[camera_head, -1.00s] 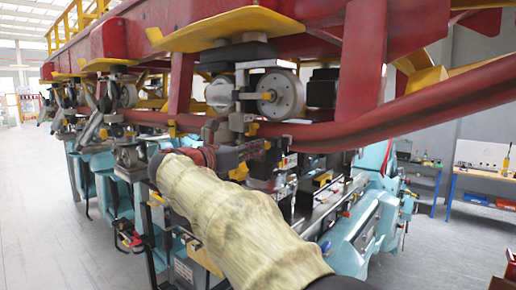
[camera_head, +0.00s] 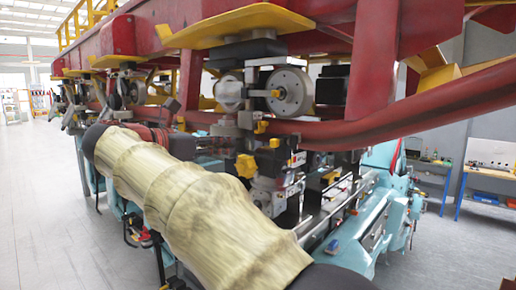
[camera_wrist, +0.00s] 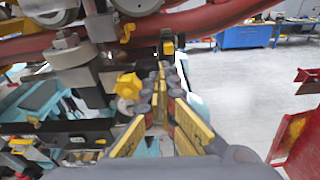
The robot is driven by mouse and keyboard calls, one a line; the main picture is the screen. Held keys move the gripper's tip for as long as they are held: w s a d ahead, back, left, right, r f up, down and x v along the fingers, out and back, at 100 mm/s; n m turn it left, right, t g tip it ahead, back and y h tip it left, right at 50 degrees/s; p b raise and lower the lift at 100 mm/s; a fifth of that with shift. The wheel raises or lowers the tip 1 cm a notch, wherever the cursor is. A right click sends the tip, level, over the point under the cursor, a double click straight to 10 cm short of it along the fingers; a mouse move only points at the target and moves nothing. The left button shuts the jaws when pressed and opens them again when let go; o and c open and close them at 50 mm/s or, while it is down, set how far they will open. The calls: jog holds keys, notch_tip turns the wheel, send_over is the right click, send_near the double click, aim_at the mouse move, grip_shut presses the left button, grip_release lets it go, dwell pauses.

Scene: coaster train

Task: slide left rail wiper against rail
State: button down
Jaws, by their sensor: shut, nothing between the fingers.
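The red tubular rail (camera_head: 400,122) runs under the coaster train and crosses the top of the wrist view (camera_wrist: 225,14). I cannot clearly pick out the left rail wiper. A black block with a yellow tag (camera_wrist: 167,44) stands just beyond my fingertips under the rail and may be part of it. My gripper (camera_wrist: 166,84) points forward below the rail, its yellow-marked fingers together with nothing held. A yellow knob (camera_wrist: 128,86) is just left of the fingers, and a similar knob shows in the head view (camera_head: 246,166). My sleeved arm hides much of the lower mechanism.
Train wheels (camera_head: 289,92) and metal brackets sit above and left of my gripper. Teal machinery (camera_head: 372,225) stands below and to the right. A red frame (camera_wrist: 298,140) is at the right of the wrist view. Grey floor (camera_wrist: 240,82) lies open between, with blue workbenches (camera_wrist: 246,36) behind.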

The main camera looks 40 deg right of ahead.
jog(key=d+f+y+p, duration=0.1)
jog(key=d+f+p, duration=0.1)
jog(key=d, duration=1)
jog(key=shift+s+d+f+n+y, duration=0.15)
jog(key=shift+d+f+n+y, duration=0.2)
jog(key=shift+f+y, duration=0.1)
jog(key=shift+d, duration=0.1)
jog(key=shift+d+p, duration=0.4)
jog(key=shift+p, duration=0.25)
jog(key=shift+a, duration=0.1)
